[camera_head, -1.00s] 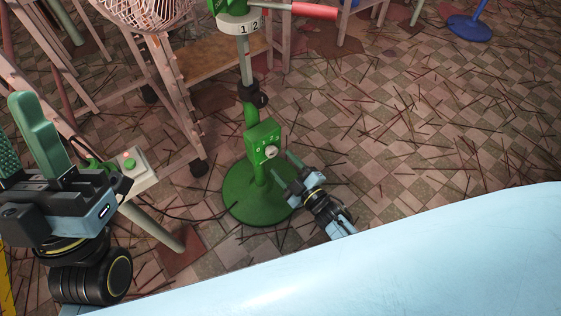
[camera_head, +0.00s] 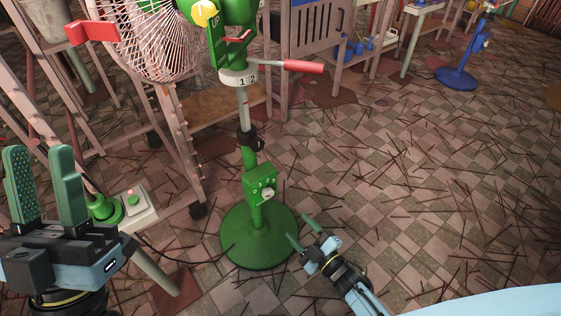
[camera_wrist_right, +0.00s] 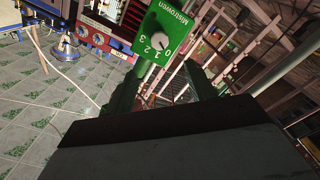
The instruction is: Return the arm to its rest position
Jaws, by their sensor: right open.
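My left gripper (camera_head: 46,186) is at the left edge of the head view, its two green fingers pointing up and apart, with nothing between them. My right gripper (camera_head: 302,234) is low in the middle of the head view, to the right of the green fan base. Its fingers are apart and empty. In the right wrist view, the fingers of my right gripper (camera_wrist_right: 162,90) frame a green control box (camera_wrist_right: 167,38) with a dial marked 0 to 3. This box also shows on the fan's stand in the head view (camera_head: 261,185), apart from the gripper.
The green fan stand (camera_head: 258,238) stands close to my right gripper. A wire fan cage (camera_head: 150,40) and wooden frames (camera_head: 178,110) are at upper left. A box with a green button (camera_head: 133,200) is beside my left gripper. The stick-strewn floor (camera_head: 420,180) at right is open.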

